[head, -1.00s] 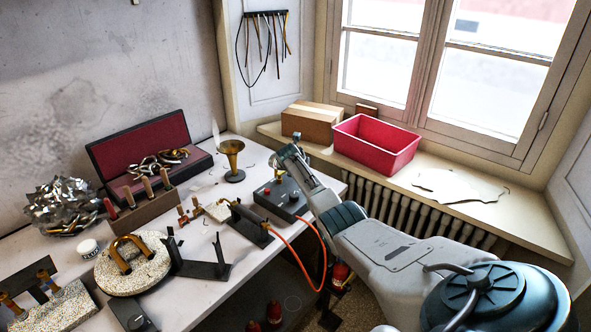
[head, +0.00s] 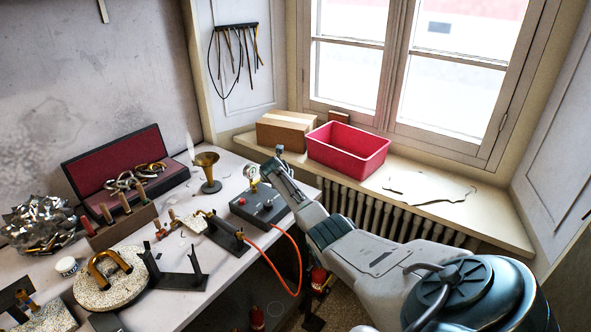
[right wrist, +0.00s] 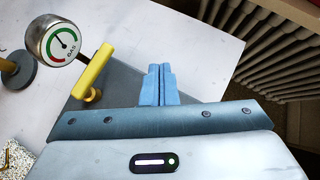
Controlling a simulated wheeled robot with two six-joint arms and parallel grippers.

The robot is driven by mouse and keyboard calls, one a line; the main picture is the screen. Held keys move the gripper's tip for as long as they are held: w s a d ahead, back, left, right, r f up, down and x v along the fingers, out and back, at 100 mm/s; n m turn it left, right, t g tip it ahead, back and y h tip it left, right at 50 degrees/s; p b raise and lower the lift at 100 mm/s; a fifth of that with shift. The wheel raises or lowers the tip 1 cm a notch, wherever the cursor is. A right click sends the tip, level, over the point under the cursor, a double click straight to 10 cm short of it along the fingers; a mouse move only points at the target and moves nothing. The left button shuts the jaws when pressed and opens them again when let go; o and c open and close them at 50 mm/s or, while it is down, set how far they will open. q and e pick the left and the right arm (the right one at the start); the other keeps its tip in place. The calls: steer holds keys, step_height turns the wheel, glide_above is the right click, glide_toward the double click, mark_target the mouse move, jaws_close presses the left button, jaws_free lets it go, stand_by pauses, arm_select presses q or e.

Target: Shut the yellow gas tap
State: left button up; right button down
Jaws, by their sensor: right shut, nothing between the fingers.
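The yellow gas tap (right wrist: 94,72) shows in the right wrist view as a slanted bar handle on a yellow stem, just right of the round gas gauge (right wrist: 60,41). My right gripper (right wrist: 163,68) is shut and empty, with its blue fingers to the right of the tap and apart from it. In the head view the right gripper (head: 272,166) is above the dark box (head: 247,209) at the bench's right end. The gauge (head: 251,173) shows beside it there; the tap itself is mostly hidden or too small to make out. My left gripper is not in view.
An orange hose (head: 289,290) loops from the torch (head: 223,230) past the bench edge. A brass funnel-shaped piece (head: 207,172) stands left of the gauge. A radiator (head: 400,220), red bin (head: 347,146) and wooden box (head: 285,130) are by the window.

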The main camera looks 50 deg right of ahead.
steer(key=shift+s+r, duration=0.4)
steer(key=shift+s, duration=0.2)
steer(key=shift+s+r, duration=0.1)
steer(key=shift+r, duration=0.1)
steer(key=shift+s+r, duration=0.1)
steer(key=shift+r, duration=0.1)
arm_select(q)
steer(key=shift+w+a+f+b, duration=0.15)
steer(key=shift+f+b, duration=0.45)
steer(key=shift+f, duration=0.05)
arm_select(e)
steer(key=s+r, duration=0.4)
steer(key=shift+r, duration=0.15)
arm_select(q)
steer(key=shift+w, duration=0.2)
arm_select(e)
steer(key=shift+s, duration=0.15)
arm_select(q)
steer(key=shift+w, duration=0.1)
